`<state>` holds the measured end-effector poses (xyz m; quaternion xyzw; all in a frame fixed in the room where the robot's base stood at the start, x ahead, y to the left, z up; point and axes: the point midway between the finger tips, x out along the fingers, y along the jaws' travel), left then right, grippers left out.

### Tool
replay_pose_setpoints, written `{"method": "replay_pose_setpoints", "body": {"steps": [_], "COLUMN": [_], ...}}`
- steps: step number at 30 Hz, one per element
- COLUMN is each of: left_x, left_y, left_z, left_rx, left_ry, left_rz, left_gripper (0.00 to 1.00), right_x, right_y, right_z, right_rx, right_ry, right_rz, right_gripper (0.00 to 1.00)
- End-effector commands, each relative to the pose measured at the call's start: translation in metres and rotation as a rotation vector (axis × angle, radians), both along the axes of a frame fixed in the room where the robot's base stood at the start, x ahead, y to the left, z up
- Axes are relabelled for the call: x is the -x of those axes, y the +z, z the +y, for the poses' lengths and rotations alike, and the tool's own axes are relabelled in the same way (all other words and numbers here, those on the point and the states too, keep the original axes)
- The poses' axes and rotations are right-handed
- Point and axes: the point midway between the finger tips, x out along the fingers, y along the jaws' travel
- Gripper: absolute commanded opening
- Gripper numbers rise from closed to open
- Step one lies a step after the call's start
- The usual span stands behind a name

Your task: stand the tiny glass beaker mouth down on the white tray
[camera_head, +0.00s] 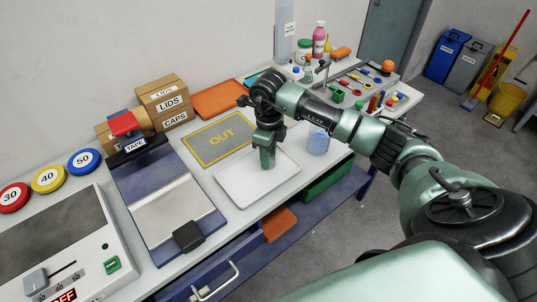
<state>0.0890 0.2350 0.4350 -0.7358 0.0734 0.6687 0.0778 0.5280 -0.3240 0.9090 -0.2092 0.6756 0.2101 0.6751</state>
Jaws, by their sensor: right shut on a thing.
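The white tray (231,189) lies on the bench near the middle of the view. My right gripper (267,166) points down over the tray's far part. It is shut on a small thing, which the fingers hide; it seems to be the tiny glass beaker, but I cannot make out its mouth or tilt. I cannot tell whether it touches the tray. A pale blue clear vessel (319,141) stands on the bench to the right of the tray, apart from my gripper. My left gripper is out of view.
A grey mat marked OUT (218,142) lies behind the tray. A blue sealer-like device (167,200) stands to its left. Boxes (165,106) and an orange tray (217,98) are at the wall. Bottles and small tools crowd the far bench end.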

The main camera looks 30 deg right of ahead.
Motion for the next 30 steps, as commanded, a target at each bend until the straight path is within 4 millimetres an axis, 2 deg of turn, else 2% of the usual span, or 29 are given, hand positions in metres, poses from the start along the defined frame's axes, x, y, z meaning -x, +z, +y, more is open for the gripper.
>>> {"method": "replay_pose_setpoints", "body": {"steps": [10,11,13,14,24,26,30], "left_x": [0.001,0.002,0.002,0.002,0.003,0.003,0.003], "left_y": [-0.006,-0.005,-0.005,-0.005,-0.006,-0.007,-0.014], "left_z": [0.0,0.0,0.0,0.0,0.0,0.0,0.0], "left_rx": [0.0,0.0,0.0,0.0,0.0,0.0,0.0], "left_ry": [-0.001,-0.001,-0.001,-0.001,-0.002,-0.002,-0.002], "left_rz": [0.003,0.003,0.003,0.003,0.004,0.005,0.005], "left_gripper": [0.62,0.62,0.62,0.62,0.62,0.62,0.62], "right_x": [0.0,0.0,0.0,0.0,0.0,-0.001,-0.001], "right_y": [-0.006,-0.006,-0.005,-0.005,-0.003,0.001,0.022], "right_z": [0.0,0.0,0.0,0.0,0.0,0.0,-0.001], "right_rx": [0.001,0.001,0.0,0.0,0.001,0.001,0.002], "right_ry": [0.0,0.0,0.0,0.0,0.0,0.0,0.0], "right_rz": [-0.001,-0.001,0.0,0.0,-0.001,-0.002,-0.005], "right_gripper": [0.0,0.39,0.59,0.62,0.62,0.62,0.62]}}
